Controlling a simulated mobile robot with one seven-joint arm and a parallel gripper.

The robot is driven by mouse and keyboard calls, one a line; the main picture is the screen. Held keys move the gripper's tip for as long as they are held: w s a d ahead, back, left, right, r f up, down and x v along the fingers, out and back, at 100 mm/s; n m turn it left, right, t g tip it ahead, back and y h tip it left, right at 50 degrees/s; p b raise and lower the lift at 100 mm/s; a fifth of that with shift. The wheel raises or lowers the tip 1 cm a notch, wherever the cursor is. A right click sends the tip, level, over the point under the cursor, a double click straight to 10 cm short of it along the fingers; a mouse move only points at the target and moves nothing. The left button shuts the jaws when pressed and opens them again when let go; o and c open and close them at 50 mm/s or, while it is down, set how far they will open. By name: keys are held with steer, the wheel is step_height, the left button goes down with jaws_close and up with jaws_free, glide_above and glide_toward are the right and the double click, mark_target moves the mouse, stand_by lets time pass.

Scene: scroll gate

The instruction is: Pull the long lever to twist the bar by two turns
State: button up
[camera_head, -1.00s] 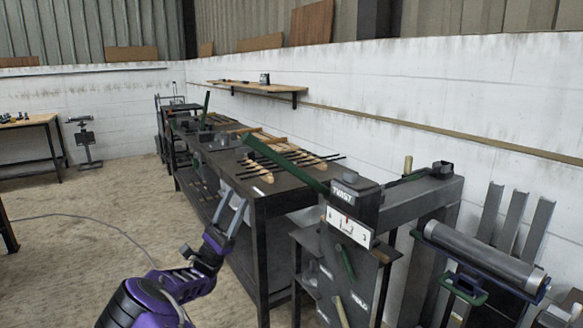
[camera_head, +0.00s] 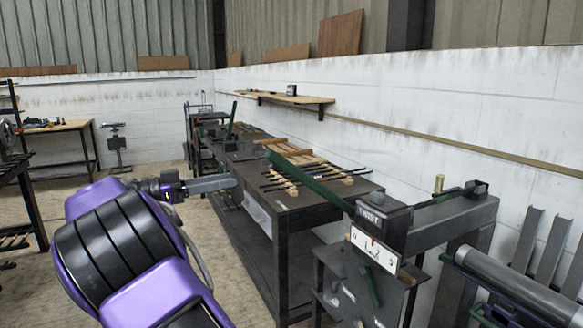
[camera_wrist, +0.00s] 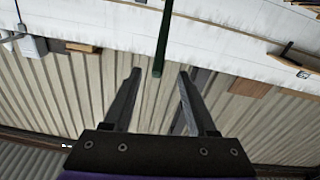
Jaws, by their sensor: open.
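The long lever (camera_head: 310,180) is a green bar sloping up and left from the dark machine head marked TWIST (camera_head: 380,212). A white scale plate (camera_head: 374,250) with a red mark sits on the head's front. My gripper (camera_head: 232,183) is left of the lever in the head view, fingers pointing right, and holds nothing. In the wrist view, my gripper (camera_wrist: 160,73) is open, and a green bar (camera_wrist: 163,38), seemingly the lever, comes down from the top with its end showing between the fingertips. I cannot tell how far apart they are in depth. I cannot make out the bar to twist.
A dark workbench (camera_head: 282,212) with rods and wooden-handled tools lies behind the lever. An upright green handle (camera_head: 232,115) stands at its far end. A grey roller (camera_head: 510,270) and metal strips are at the right. Open floor (camera_head: 80,225) lies to the left.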

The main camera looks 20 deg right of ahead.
mark_target(290, 168)
steer(key=shift+m, duration=0.5)
steer(key=d, duration=1.7)
steer(key=shift+w+r, duration=0.25)
steer(key=shift+a, duration=0.1)
jaws_close()
